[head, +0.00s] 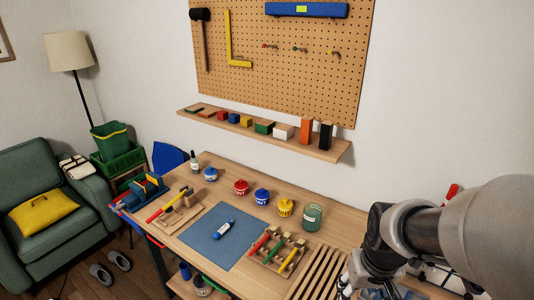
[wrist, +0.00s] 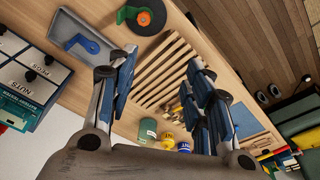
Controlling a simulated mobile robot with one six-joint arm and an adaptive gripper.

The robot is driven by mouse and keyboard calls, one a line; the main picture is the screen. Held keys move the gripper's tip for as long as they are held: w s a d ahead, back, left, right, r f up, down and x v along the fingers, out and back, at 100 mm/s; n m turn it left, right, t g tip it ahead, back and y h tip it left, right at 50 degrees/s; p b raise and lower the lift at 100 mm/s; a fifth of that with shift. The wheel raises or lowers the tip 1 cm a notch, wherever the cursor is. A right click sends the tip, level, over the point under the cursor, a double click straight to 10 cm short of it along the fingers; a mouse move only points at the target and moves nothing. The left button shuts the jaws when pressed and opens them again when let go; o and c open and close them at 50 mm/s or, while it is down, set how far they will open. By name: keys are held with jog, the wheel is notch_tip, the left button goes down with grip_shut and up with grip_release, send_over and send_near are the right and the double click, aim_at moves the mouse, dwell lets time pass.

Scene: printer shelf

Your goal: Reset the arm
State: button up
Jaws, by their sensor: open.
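My gripper (wrist: 163,60) shows in the wrist view with its two blue-padded fingers spread wide apart. Nothing is between them; the slatted wooden rack (wrist: 165,75) and the bench top show beyond the gap. In the head view my arm comes in from the lower right and reaches down over the right end of the wooden workbench (head: 335,215). The gripper's end there is mostly cut off by the bottom edge of the picture.
On the bench are a blue mat (head: 205,248) with a blue-and-white bottle (head: 224,229), several lidded jars, a green jar (head: 312,215) and a tool rack (head: 268,262). A wall shelf (head: 330,150) holds blocks. Drawers (wrist: 35,65) stand left in the wrist view.

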jog(key=s+a+r+t, duration=0.2)
jog(key=s+a+r, duration=0.4)
jog(key=s+r, duration=0.4)
jog(key=shift+s+r+n+t+b, duration=0.15)
jog(key=shift+s+n+t+b, duration=0.2)
jog(key=shift+s, duration=0.65)
